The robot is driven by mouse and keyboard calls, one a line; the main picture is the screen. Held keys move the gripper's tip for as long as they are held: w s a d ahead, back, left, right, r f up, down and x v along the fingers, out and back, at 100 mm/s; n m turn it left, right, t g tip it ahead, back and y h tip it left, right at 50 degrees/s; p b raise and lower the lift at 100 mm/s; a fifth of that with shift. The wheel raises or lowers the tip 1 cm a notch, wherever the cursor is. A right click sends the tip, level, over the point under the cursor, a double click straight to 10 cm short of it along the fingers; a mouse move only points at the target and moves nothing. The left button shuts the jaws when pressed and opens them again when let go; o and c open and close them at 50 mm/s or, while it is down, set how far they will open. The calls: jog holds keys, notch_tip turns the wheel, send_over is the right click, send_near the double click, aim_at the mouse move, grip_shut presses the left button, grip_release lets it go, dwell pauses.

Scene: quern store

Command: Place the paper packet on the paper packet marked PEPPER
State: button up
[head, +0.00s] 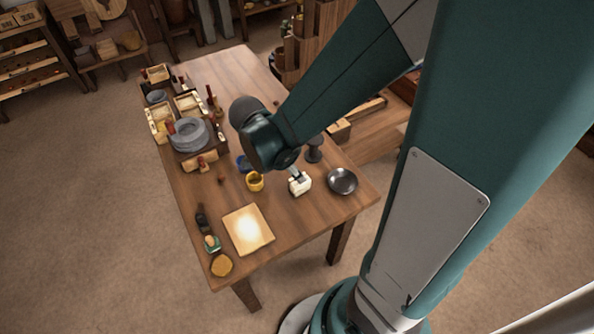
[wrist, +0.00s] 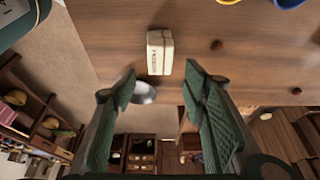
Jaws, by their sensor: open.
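A pale paper packet (head: 300,186) sits on the wooden table, left of a dark round dish. In the wrist view the pale packet shape (wrist: 160,52) has dark lettering on its left side, too small to read with certainty. A seam runs along it, and I cannot tell whether it is one packet or two stacked together. My gripper (head: 296,175) is just above it in the head view. In the wrist view my gripper (wrist: 160,75) is open, its fingers apart with nothing between them, and the packet lies beyond the tips. No separate second packet is clear.
The dark dish (head: 342,181) stands close to the right. A yellow cup (head: 254,182) and a blue item (head: 244,164) are left of the gripper. A pale board (head: 248,230) lies near the front. Trays and grey plates (head: 189,134) crowd the far left.

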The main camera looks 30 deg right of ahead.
jog(key=shift+p+v, duration=0.6)
jog(key=shift+v, duration=2.05)
jog(key=shift+r, duration=0.1)
jog(key=s+a+r+n+t+y, duration=0.2)
jog(key=r+n+t, duration=0.1)
jog(key=r+n, duration=0.5)
jog(key=s+a+r+n+t+y, duration=0.2)
jog(key=s+a+r+n+t, duration=0.1)
jog(key=r+n, duration=0.5)
jog(key=shift+r+n+t, duration=0.2)
jog(key=shift+n+t, duration=0.4)
jog(key=shift+n, duration=0.4)
